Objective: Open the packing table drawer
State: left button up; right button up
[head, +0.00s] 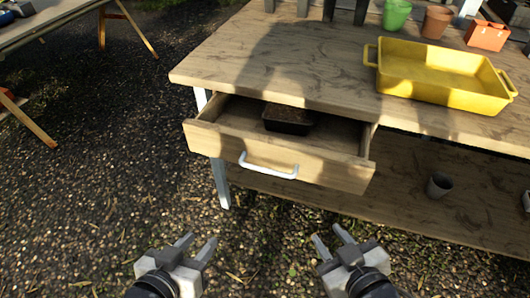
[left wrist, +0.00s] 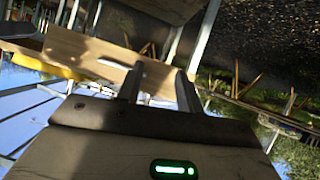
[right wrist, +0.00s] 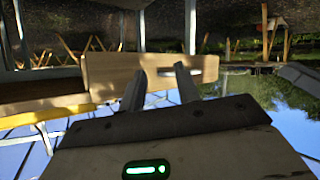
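The packing table drawer (head: 215,142) is pulled partly out of the wooden packing table (head: 250,60). A white bar handle (head: 268,167) is on its front. A dark box (head: 288,118) lies inside the drawer, towards the back. My left gripper (head: 199,243) is open and empty, short of the drawer front and apart from the handle. My right gripper (head: 331,236) is open and empty, also short of the drawer and to the right of the left one. In the right wrist view the drawer front (right wrist: 110,78) shows beyond the fingers.
A yellow tray (head: 440,75), a green pot (head: 396,14), a brown pot (head: 436,22) and an orange box (head: 487,36) stand on the tabletop. A grey cup (head: 439,185) stands on the lower shelf. Another table (head: 50,18) is at upper left.

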aim_at(267, 169)
jog(key=w+a+n+y, duration=0.1)
jog(key=w+a+n, duration=0.3)
jog(key=w+n, duration=0.1)
jog(key=w+a+n+t+y, duration=0.1)
jog(key=w+a+n, duration=0.3)
jog(key=w+n, duration=0.1)
jog(key=w+a+n+t+y, duration=0.1)
jog(key=w+a+n, duration=0.3)
jog(key=w+n, duration=0.2)
jog(key=shift+w+a+r+y, duration=0.2)
jog(key=shift+w+r+y, duration=0.05)
jog(key=shift+w+y, duration=0.1)
grip_shut()
